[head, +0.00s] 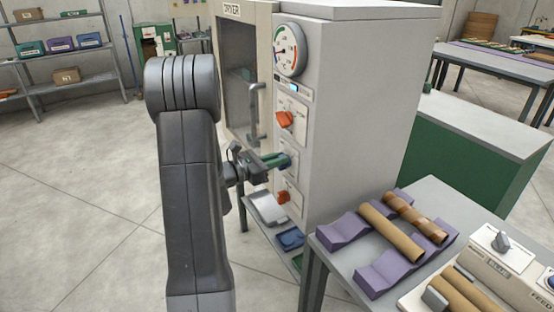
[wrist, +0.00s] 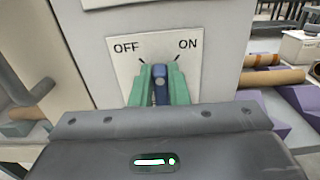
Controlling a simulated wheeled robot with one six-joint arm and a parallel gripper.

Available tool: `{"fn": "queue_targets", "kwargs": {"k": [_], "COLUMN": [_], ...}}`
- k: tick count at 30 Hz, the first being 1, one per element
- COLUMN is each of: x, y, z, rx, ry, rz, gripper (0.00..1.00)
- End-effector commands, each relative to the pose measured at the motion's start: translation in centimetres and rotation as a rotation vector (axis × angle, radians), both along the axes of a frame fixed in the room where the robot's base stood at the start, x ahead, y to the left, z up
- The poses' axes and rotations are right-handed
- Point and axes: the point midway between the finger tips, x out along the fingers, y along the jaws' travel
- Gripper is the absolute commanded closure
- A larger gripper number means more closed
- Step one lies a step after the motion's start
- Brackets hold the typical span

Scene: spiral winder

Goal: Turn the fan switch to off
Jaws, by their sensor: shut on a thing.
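The fan switch is a blue knob (wrist: 160,86) on a white plate (wrist: 125,70) marked OFF at the left and ON at the right. My gripper (head: 275,161) reaches the middle plate on the dryer's front in the head view. In the wrist view its two green fingers stand on either side of the blue knob and are shut on it. The knob looks about upright between the OFF and ON marks, but the fingers hide much of it, so its exact angle is hard to tell.
The grey dryer (head: 365,110) carries a round gauge (head: 289,50), an upper orange knob (head: 285,119) and a lower orange knob (head: 283,197). A door handle (head: 253,110) sticks out at the left. Purple cradles (head: 375,276) with brown tubes stand on a table at the right.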

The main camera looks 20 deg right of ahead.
Motion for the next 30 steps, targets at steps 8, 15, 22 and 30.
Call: {"fn": "queue_targets", "kwargs": {"k": [8, 15, 22, 30], "x": [0.3, 0.7, 0.9, 1.1], "y": [0.0, 0.1, 0.1, 0.1], "z": [0.2, 0.2, 0.0, -0.2], "rx": [-0.012, -0.027, -0.042, -0.052], "ry": [0.161, 0.361, 0.534, 0.667], "rz": [0.001, 0.001, 0.001, 0.001], "gripper": [1.00, 1.00, 1.00, 1.00]}}
